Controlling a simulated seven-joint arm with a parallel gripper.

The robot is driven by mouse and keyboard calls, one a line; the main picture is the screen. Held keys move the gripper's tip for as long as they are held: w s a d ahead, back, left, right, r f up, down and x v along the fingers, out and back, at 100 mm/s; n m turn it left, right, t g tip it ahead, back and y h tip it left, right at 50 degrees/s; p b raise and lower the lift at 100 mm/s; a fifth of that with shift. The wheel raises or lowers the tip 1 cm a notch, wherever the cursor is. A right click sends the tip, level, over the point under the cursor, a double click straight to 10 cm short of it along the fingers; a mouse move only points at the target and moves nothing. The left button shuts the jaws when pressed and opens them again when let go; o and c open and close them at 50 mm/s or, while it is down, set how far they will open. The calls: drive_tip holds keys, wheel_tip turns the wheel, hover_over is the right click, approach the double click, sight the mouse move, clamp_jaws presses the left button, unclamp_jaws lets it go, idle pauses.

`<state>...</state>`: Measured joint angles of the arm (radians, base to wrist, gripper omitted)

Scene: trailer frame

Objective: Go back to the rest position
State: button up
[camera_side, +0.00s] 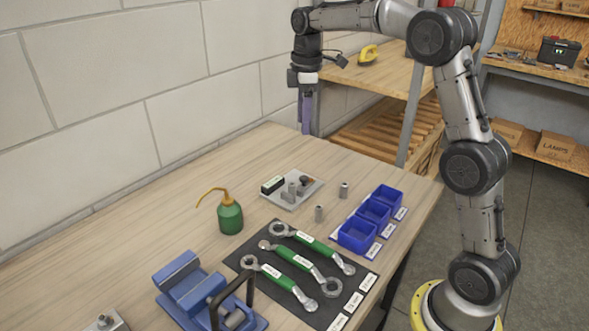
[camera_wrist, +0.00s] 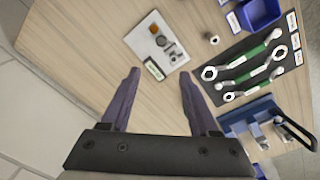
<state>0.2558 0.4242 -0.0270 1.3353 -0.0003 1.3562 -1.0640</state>
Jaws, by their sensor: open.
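My gripper (camera_side: 306,112) hangs high above the far end of the wooden table (camera_side: 150,215), near the block wall. It points downward and nothing is in it. No object touches the fingers in either view.
Blue bins (camera_side: 373,213), a green oil can (camera_side: 230,215), a mat with green-handled wrenches (camera_side: 300,262) and a blue vise (camera_side: 190,285) stand nearer. The wall (camera_side: 120,80) is close.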

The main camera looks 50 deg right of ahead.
drive_tip(key=s+a+r+t, duration=0.2)
drive_tip(key=s+a+r, duration=0.3)
drive_tip(key=s, duration=0.3)
drive_tip(key=s+a+r+t, duration=0.1)
drive_tip(key=s+a+r, duration=0.3)
drive_tip(key=s, duration=0.4)
drive_tip(key=s+a+f+m+t, duration=0.2)
drive_tip(key=s+a+f+m, duration=0.1)
drive_tip(key=s+f+m, duration=0.6)
drive_tip(key=s+f, duration=0.1)
drive_tip(key=s, duration=0.3)
drive_tip(key=shift+s+f, duration=0.4)
